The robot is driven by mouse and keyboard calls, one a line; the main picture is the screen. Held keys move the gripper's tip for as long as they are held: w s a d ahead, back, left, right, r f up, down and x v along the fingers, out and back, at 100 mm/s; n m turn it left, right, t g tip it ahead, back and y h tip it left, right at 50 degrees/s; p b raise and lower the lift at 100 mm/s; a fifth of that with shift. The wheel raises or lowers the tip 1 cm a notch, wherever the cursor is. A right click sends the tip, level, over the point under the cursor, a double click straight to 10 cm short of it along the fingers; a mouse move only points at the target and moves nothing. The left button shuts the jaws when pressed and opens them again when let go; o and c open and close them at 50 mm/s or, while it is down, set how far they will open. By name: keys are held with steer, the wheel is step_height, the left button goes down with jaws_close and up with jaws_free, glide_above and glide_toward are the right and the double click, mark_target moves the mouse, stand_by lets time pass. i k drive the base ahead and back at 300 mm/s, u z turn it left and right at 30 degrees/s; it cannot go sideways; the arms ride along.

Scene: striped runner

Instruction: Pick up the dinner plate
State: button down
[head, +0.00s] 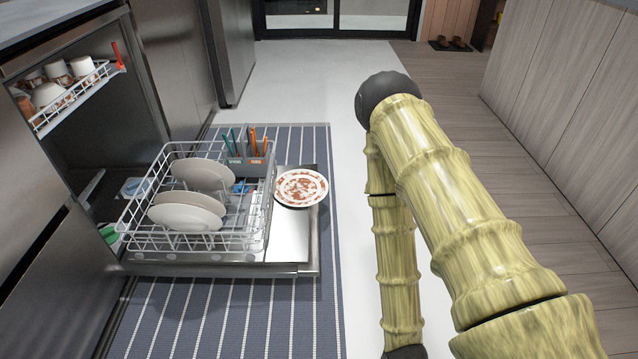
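A round dinner plate (301,187) with a reddish-brown pattern or stains lies flat on the open dishwasher door (291,238), just right of the lower rack. I cannot tell which of these the task means. My arm hangs at the right of the picture, apart from the door and plates. My gripper is out of view, below the bottom edge.
A cutlery basket (250,164) with colored handles sits at the rack's back right. The upper rack (72,98) holds several cups. A striped runner (240,315) lies under the door. Pale floor is clear beyond; cabinets (575,110) line the right.

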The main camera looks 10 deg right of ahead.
mark_target(295, 187)
steer(key=i, duration=1.5)
